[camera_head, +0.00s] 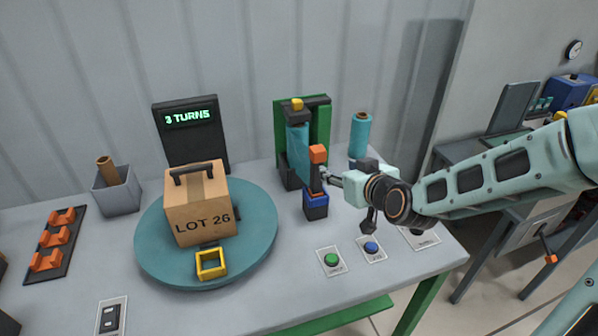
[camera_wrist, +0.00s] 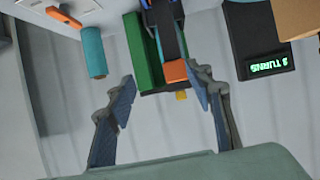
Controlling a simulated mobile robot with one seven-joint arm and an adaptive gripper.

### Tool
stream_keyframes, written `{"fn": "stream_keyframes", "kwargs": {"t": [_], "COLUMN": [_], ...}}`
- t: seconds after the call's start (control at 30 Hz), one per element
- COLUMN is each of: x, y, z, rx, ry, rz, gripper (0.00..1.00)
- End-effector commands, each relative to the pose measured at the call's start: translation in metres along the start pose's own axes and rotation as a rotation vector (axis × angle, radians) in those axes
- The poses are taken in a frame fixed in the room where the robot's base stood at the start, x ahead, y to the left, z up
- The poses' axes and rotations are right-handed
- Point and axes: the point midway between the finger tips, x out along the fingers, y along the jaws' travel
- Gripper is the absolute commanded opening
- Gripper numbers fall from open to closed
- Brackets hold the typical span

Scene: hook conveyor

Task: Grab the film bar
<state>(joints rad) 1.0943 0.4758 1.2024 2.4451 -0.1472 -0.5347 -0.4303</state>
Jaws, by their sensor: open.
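The film bar (camera_head: 316,180) looks like a dark upright bar with an orange block (camera_head: 318,154) on top, standing in a blue-rimmed holder (camera_head: 316,204). Teal film (camera_head: 298,145) hangs just left of it, by the green stand. My gripper (camera_head: 328,178) reaches in from the right, with its fingertips close beside the bar below the orange block. In the wrist view, which is upside down, my gripper (camera_wrist: 160,96) is open, and the orange block (camera_wrist: 174,71) lies beyond the gap, nearer the right finger. Contact cannot be told.
The green stand (camera_head: 321,122) is behind the bar, with a teal roll (camera_head: 360,135) to its right. Left is a turntable (camera_head: 150,245) carrying a LOT 26 box (camera_head: 198,205) and a yellow frame (camera_head: 211,263). Green (camera_head: 331,260) and blue (camera_head: 371,247) buttons sit in front of my gripper.

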Motion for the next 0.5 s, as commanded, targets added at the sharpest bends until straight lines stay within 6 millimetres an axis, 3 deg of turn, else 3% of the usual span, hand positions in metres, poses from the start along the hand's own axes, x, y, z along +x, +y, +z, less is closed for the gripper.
{"fn": "stream_keyframes", "kwargs": {"t": [0.23, 0.5], "x": [-0.01, 0.019], "y": [-0.003, -0.006], "z": [-0.017, -0.017], "rx": [0.021, 0.02], "ry": [0.043, 0.045], "rz": [-0.011, -0.015], "gripper": [0.48, 0.48]}}
